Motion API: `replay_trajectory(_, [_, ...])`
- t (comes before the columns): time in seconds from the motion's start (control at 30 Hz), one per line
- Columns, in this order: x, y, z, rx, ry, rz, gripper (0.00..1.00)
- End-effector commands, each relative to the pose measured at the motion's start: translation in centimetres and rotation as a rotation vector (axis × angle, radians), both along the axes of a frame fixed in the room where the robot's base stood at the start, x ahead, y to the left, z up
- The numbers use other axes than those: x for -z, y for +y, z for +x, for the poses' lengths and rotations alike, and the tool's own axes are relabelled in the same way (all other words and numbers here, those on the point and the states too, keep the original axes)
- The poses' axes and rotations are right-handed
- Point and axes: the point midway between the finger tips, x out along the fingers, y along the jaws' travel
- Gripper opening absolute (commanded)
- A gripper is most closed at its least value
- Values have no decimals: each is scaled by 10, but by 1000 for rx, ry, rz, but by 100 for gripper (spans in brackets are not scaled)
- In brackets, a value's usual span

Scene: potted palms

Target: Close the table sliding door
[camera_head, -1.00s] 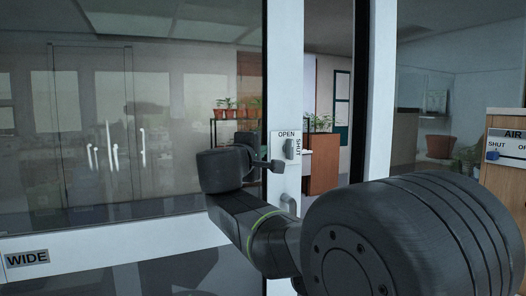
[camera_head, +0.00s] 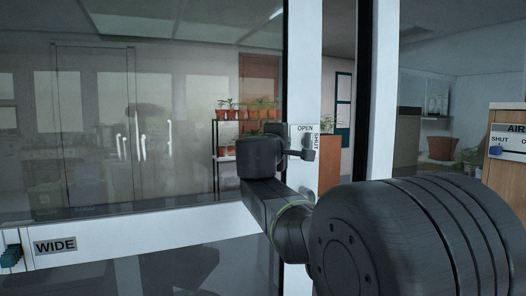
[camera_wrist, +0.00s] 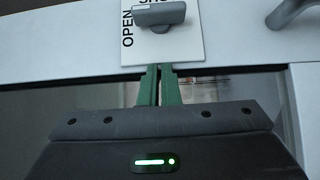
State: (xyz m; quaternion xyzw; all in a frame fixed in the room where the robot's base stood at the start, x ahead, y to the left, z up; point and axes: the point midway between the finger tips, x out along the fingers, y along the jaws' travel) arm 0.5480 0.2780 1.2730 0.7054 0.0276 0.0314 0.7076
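The sliding door is a large dark glass pane in a white frame; its white right stile (camera_head: 303,60) stands left of a white post (camera_head: 381,80), with a narrow gap between them. The stile bears an OPEN/SHUT plate with a grey knob (camera_head: 308,147); the knob also shows in the wrist view (camera_wrist: 158,15). A grey handle (camera_wrist: 290,12) is at the wrist view's upper right. My gripper's green fingers (camera_wrist: 159,68) are close together and empty, their tips at the plate's lower edge. Whether they touch the door is unclear. In the head view my arm mostly hides the gripper.
A WIDE label (camera_head: 55,245) and a teal slider (camera_head: 11,257) sit on the door's lower rail. Potted plants (camera_head: 248,105) stand on a shelf behind the glass. A wooden panel marked AIR (camera_head: 508,160) is at the right.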

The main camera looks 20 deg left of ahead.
Motion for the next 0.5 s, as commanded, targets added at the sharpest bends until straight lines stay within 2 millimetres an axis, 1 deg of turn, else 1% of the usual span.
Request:
replay_trajectory(0.03, [4,-15,14,17,-1,3,0])
replay_trajectory(0.1, [3,-27,28,18,0,3,0])
replay_trajectory(0.3, [1,-56,64,13,0,2,0])
replay_trajectory(0.5, [0,-79,91,10,1,0,0])
